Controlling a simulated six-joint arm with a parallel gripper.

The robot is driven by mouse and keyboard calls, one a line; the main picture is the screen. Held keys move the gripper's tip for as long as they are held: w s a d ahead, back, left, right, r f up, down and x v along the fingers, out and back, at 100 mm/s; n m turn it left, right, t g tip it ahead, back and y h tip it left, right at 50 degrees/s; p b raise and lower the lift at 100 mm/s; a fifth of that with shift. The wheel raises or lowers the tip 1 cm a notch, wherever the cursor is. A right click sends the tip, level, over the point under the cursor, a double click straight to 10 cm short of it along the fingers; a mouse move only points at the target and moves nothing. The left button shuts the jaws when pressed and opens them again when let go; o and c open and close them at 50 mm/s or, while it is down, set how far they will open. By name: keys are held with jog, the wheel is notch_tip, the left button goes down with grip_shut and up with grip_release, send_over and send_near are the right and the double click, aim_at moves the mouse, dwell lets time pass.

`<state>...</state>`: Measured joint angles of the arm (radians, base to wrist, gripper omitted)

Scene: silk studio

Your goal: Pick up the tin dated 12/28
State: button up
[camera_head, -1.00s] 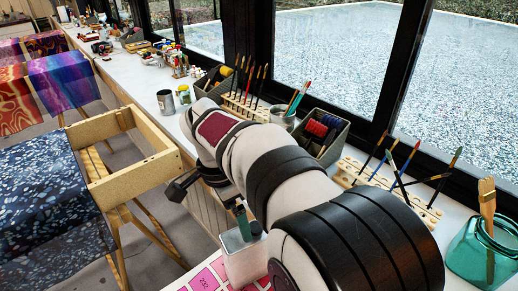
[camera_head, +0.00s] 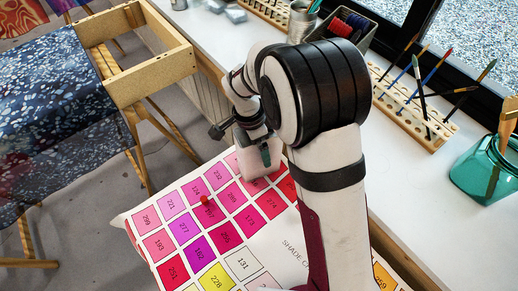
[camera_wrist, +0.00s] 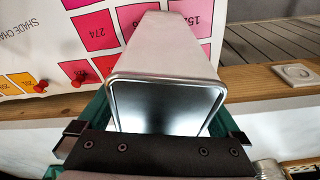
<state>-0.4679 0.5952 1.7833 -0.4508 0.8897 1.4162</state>
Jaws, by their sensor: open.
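A pale box-shaped tin (camera_head: 252,163) stands at the far edge of the shade card in the head view, partly hidden by my gripper (camera_head: 262,145). In the wrist view a pale metal tin (camera_wrist: 168,45) fills the middle, its rimmed, shiny end towards the camera. My open gripper (camera_wrist: 160,115) has green fingers, one on each side of this tin. I cannot tell whether they touch it. No date shows on the tin in either view.
Brush racks (camera_head: 412,105), a dark bin (camera_head: 345,22) and a teal jar (camera_head: 478,170) stand to the right. A wooden frame (camera_head: 150,75) is at left.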

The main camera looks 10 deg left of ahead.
grip_shut()
jog(key=shift+r, duration=0.1)
dwell(0.4)
